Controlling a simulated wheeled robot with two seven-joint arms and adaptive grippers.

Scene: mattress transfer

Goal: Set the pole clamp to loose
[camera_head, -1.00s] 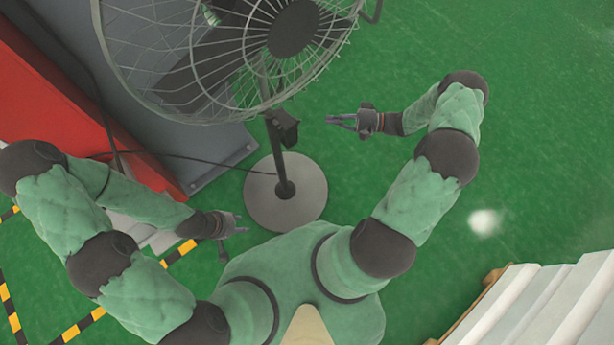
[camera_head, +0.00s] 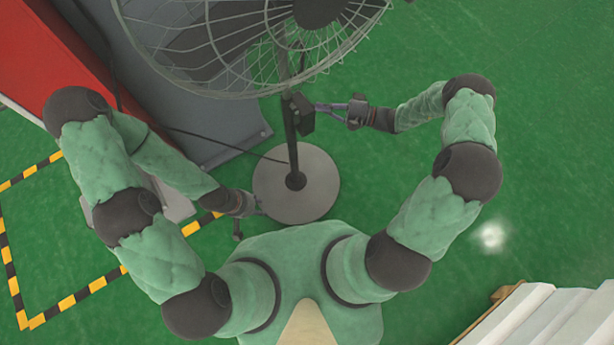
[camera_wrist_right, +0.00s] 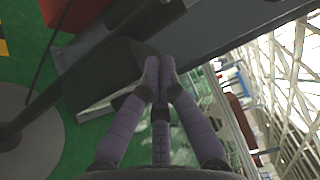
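The fan's dark pole (camera_head: 291,145) rises from a round grey base (camera_head: 325,190) in the head view. A dark block on the pole, which looks like the pole clamp (camera_head: 304,120), sits below the fan cage. It also shows large in the right wrist view (camera_wrist_right: 100,72). My right gripper (camera_head: 318,107) points left at the block's right side. In the wrist view its fingertips (camera_wrist_right: 160,72) are together at the block's edge; contact is unclear and nothing shows between them. The clamp's setting cannot be read. My left gripper (camera_head: 262,205) is beside the base, its opening unclear.
The wire fan cage (camera_head: 240,50) hangs over the pole. A grey and red cabinet (camera_head: 60,50) stands at upper left, with a cable (camera_head: 225,145) running to the pole. White stacked slabs (camera_head: 550,320) are at lower right. Green floor at right is clear.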

